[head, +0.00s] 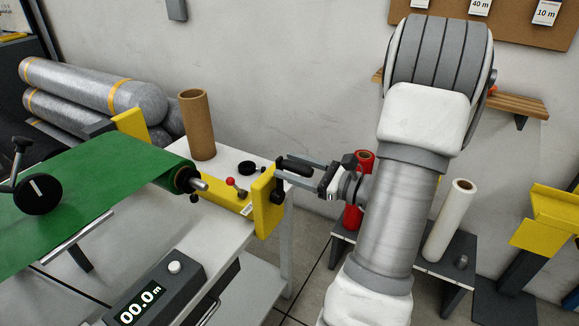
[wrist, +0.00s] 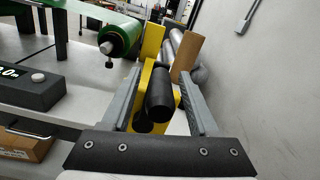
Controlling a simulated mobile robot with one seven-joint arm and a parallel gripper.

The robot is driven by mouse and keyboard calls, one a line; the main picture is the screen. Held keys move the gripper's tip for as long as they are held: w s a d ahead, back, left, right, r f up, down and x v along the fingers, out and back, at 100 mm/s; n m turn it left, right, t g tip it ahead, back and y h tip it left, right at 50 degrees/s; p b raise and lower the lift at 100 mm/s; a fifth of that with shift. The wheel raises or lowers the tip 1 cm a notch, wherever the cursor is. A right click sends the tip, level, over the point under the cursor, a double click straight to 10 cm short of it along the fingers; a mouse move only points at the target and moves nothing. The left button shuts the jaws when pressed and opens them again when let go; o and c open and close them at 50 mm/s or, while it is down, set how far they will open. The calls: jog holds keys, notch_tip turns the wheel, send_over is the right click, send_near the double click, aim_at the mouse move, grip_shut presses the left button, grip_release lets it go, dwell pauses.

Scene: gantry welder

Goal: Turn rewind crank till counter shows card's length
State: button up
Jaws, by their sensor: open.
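The black crank handle (head: 297,165) sticks out from the yellow bracket (head: 264,205) at the right end of the rewind stand. My gripper (head: 299,171) is open beside the bracket, with its fingers around the handle. In the wrist view the handle (wrist: 160,95) lies between the two fingers of my gripper (wrist: 161,78), with gaps visible on both sides. The counter (head: 142,303) reads 00.0 m; it is partly cut off in the wrist view (wrist: 10,73). Cards reading 40 m (head: 480,6) and 10 m (head: 546,12) hang on the corkboard; a third is cut off at the top.
Green material (head: 90,195) runs over the table to a roller. A cardboard tube (head: 196,125) stands behind it, and a small red-topped lever (head: 231,182) is near the bracket. A low bench with red and white rolls (head: 450,220) stands to the right.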

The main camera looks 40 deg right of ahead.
jog(key=shift+w+a, duration=0.15)
jog(key=shift+w, duration=0.25)
jog(key=shift+c, duration=0.3)
grip_shut()
dwell(0.9)
